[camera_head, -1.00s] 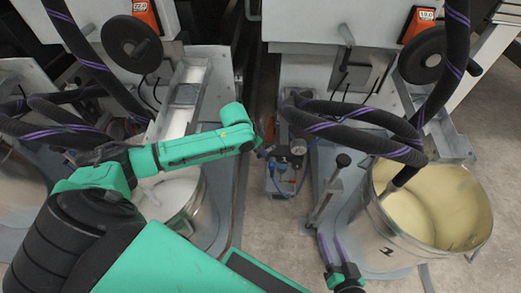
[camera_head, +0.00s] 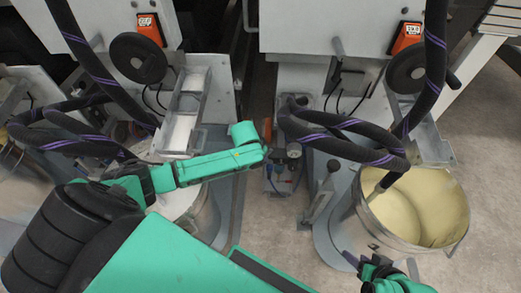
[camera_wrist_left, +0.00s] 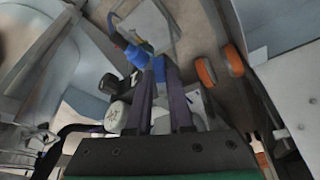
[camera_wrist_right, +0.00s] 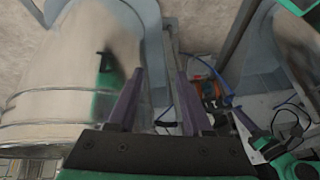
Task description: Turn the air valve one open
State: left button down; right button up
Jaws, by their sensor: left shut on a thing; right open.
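The small air unit (camera_head: 282,172) stands low between the two machines, with a round gauge (camera_head: 294,150) and blue fittings. In the left wrist view, a blue valve part (camera_wrist_left: 159,68) sits at the fingertips of my left gripper (camera_wrist_left: 157,78), which is shut on it. Which way the valve is turned cannot be told.
A metal bucket of yellowish liquid (camera_head: 425,205) stands at the right. Another bucket (camera_head: 205,215) is partly hidden behind my left arm. Thick black hoses (camera_head: 340,140) loop above the air unit. A dark-knobbed lever (camera_head: 325,190) stands right of it.

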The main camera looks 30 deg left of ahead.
jog(key=s+d+r+g+h+p, duration=0.2)
jog(key=s+d+r+g, duration=0.15)
jog(key=d+r, duration=0.25)
pick_arm(q)
jog(key=d+n+y+p, duration=0.1)
jog(key=n, duration=0.1)
jog(key=d+n+y+p, duration=0.1)
jog(key=n+p, duration=0.1)
jog(key=n, duration=0.1)
jog(key=shift+d, duration=0.4)
jog(key=shift+w+d+n+y, duration=0.2)
jog(key=shift+n+y, duration=0.1)
jog(key=shift+n, duration=0.6)
pick_arm(e)
notch_tip(320, 180, down, 11)
jog(key=shift+d+f+m, duration=0.15)
jog(key=shift+m, duration=0.25)
pick_arm(q)
jog(key=c, duration=0.8)
grip_release()
